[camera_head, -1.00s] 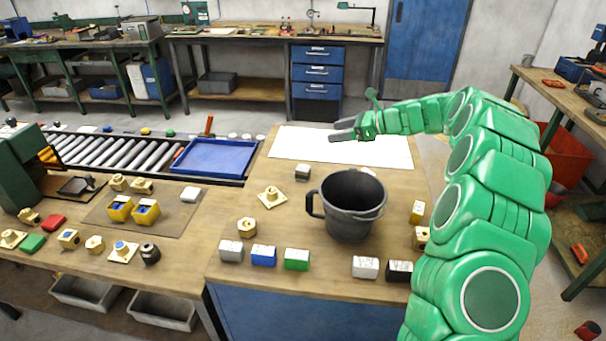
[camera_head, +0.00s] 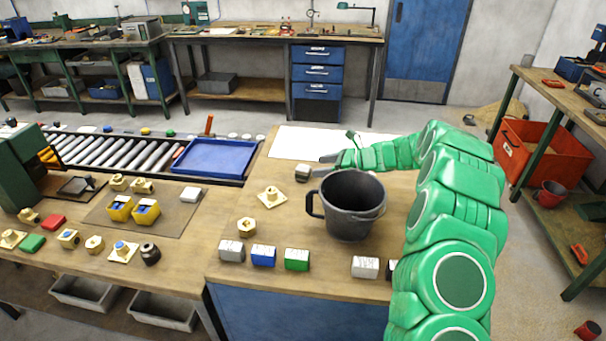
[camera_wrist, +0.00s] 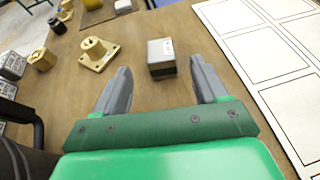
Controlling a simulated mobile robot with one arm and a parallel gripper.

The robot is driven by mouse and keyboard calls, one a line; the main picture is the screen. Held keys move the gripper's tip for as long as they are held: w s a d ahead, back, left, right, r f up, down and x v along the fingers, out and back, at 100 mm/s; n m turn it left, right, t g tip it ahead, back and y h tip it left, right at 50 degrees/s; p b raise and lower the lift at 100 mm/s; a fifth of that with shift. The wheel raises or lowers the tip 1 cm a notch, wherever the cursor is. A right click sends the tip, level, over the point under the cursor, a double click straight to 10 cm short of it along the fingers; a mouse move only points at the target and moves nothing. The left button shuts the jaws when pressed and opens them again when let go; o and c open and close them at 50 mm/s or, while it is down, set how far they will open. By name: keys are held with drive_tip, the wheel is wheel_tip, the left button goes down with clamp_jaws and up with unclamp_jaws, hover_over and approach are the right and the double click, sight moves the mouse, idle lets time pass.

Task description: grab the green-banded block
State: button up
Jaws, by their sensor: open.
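A block with green sides and a pale top (camera_head: 296,259) stands in the front row of the bench. My gripper (camera_wrist: 160,66) is open and empty; in the head view it (camera_head: 328,159) is partly hidden, just right of the small block.
A black bucket (camera_head: 348,212) stands near my arm. A brass flanged piece (camera_head: 271,197) and a brass nut (camera_head: 247,227) lie left of it. Grey (camera_head: 231,250), blue (camera_head: 263,256) and white (camera_head: 365,267) blocks line the front. The white sheet (camera_head: 300,141) lies flat and clear.

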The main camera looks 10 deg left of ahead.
sight(306, 168)
drive_tip(key=shift+x, duration=3.6)
clamp_jaws()
